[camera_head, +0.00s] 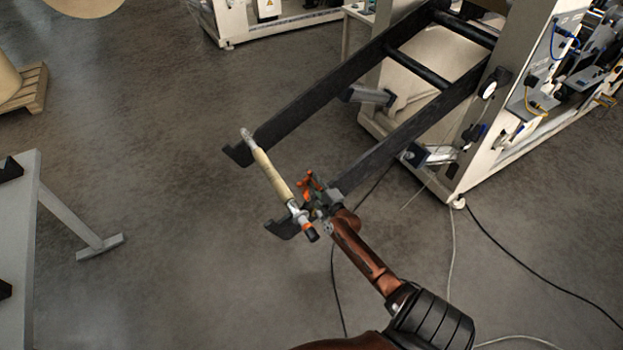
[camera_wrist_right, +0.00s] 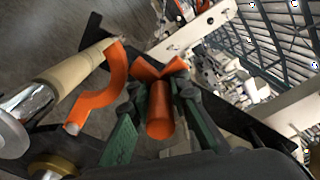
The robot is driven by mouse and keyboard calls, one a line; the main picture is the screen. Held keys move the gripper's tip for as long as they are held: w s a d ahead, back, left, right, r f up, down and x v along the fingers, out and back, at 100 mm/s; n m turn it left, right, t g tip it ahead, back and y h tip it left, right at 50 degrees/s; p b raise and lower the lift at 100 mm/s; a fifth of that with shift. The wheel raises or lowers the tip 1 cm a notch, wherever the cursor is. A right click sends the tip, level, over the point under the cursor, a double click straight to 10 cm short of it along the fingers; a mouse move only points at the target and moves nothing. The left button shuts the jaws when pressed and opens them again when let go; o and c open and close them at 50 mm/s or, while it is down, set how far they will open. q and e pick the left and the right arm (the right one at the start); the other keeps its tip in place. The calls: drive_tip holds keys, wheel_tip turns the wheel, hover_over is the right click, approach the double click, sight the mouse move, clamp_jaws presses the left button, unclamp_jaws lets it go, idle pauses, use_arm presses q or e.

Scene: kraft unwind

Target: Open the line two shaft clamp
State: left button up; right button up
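The orange clamp lever (camera_head: 308,180) stands by the near end of the shaft in the head view. In the right wrist view its curved jaw (camera_wrist_right: 105,92) lies beside the shaft, and its orange handle (camera_wrist_right: 160,112) points towards the camera. The shaft (camera_head: 272,174) has a tan sleeve and bright ends, and also shows in the wrist view (camera_wrist_right: 75,72). My right gripper (camera_head: 318,198) is at the lever, with its green fingers (camera_wrist_right: 161,95) on either side of the handle. Whether they press on it is unclear. My left gripper is out of view.
Two dark stand arms (camera_head: 405,137) reach from the cream machine (camera_head: 510,110) towards the shaft. A grey table (camera_head: 25,240) stands at the left, and a pallet (camera_head: 30,88) behind it. Cables (camera_head: 530,270) lie on the floor at the right. The floor left of the shaft is clear.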

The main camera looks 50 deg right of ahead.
sight(320, 189)
drive_tip(key=shift+o, duration=0.4)
drive_tip(key=shift+s+a, duration=0.1)
drive_tip(key=shift+s, duration=0.2)
drive_tip(key=v, duration=1.1)
drive_tip(key=shift+s+a, duration=0.1)
drive_tip(key=shift+s, duration=0.05)
